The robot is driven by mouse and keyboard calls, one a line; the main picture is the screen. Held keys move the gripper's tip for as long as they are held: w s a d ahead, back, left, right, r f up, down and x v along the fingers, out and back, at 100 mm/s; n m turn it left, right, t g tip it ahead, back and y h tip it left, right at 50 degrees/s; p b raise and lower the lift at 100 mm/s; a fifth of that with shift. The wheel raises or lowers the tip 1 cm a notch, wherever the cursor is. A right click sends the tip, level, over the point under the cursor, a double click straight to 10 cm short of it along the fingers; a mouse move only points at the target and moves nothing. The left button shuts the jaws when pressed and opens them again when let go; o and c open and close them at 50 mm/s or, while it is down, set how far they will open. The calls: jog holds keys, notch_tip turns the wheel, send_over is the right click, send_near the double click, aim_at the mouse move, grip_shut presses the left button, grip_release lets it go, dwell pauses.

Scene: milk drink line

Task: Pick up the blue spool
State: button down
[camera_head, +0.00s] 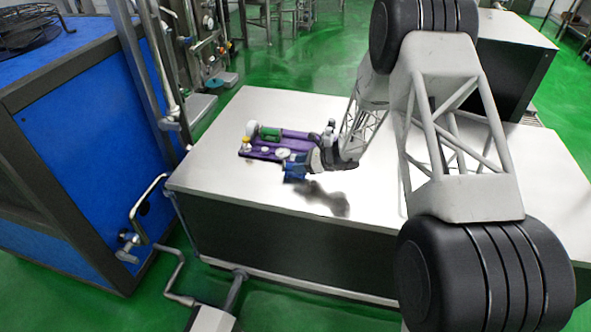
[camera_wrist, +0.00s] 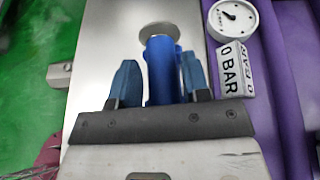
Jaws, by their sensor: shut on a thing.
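The blue spool (camera_wrist: 162,75) shows in the wrist view as a blue cylinder with a pale grey round disc at its far end. My gripper (camera_wrist: 160,82) has one blue finger on each side of the spool and is shut on it. In the head view my gripper (camera_head: 294,172) is over the table beside the front right part of a purple panel. There the blue of the fingers and of the spool run together, and I cannot tell them apart. I cannot tell whether the spool touches the table.
The purple panel (camera_head: 243,152) lies on the pale table (camera_head: 215,185) and carries a green part (camera_head: 270,133), a yellow-topped part (camera_head: 246,140) and a gauge (camera_wrist: 233,19) by a "0 BAR" label (camera_wrist: 231,70). A blue cabinet (camera_head: 95,150) stands left. The table's front left is clear.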

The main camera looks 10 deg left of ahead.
jog(key=shift+r, duration=0.2)
jog(key=shift+r, duration=1.35)
jog(key=shift+s+d+r, duration=0.15)
jog(key=shift+s+r, duration=0.05)
jog(key=shift+r, duration=0.1)
jog(key=s+d, duration=0.3)
jog(key=s, duration=0.4)
jog(key=s+d+r, duration=0.1)
jog(key=s+d, duration=0.2)
jog(key=s, duration=0.4)
jog(key=shift+d+r, duration=0.15)
jog(key=shift+d, duration=0.15)
